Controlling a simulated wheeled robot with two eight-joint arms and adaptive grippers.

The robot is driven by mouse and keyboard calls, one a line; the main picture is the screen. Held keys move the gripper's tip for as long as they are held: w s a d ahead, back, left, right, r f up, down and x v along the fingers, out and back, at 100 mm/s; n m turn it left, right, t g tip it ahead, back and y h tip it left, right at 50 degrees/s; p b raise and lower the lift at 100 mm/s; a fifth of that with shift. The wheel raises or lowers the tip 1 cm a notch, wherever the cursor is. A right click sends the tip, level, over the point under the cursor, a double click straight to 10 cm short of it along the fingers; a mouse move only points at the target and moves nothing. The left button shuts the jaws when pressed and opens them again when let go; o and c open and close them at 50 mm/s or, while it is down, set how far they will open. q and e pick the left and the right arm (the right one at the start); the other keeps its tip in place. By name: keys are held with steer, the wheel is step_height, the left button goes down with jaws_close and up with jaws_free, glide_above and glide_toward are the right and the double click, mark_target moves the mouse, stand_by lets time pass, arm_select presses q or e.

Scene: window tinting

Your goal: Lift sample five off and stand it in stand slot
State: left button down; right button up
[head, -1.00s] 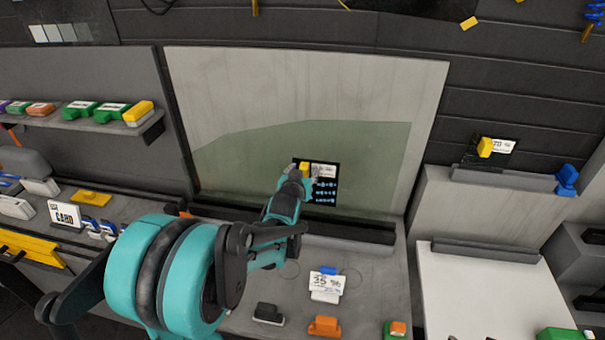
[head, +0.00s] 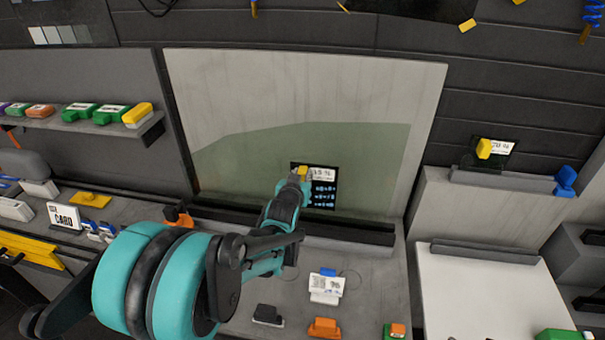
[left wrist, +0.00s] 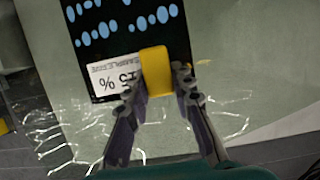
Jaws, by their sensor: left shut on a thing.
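The sample is a black card with pale blue dots (head: 325,190), a white label whose large print looks like "15 %", and a yellow grip tab (head: 303,172). It stands upright in front of the tinted window pane (head: 370,150); I cannot tell whether it touches the glass. My left gripper (head: 301,179) is shut on the yellow tab. In the left wrist view, its two fingers (left wrist: 158,90) flank the tab (left wrist: 155,68) below the dotted card (left wrist: 110,30). A grey ledge (head: 500,180) at right holds another dark sample labelled "70 %" (head: 502,147). My right gripper is not seen.
The bench before the pane holds a white label card (head: 325,288), a black block (head: 267,314) and an orange block (head: 324,327). A white-topped surface (head: 490,295) at right is mostly clear. A shelf (head: 75,124) with coloured pieces is at left.

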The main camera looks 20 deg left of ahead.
arm_select(q)
steer(key=s+d+p, duration=0.1)
steer(key=s+d, duration=0.1)
steer(key=s, duration=0.5)
steer(key=shift+s+r, duration=0.25)
steer(key=shift+r, duration=0.2)
stand_by(0.8)
stand_by(0.3)
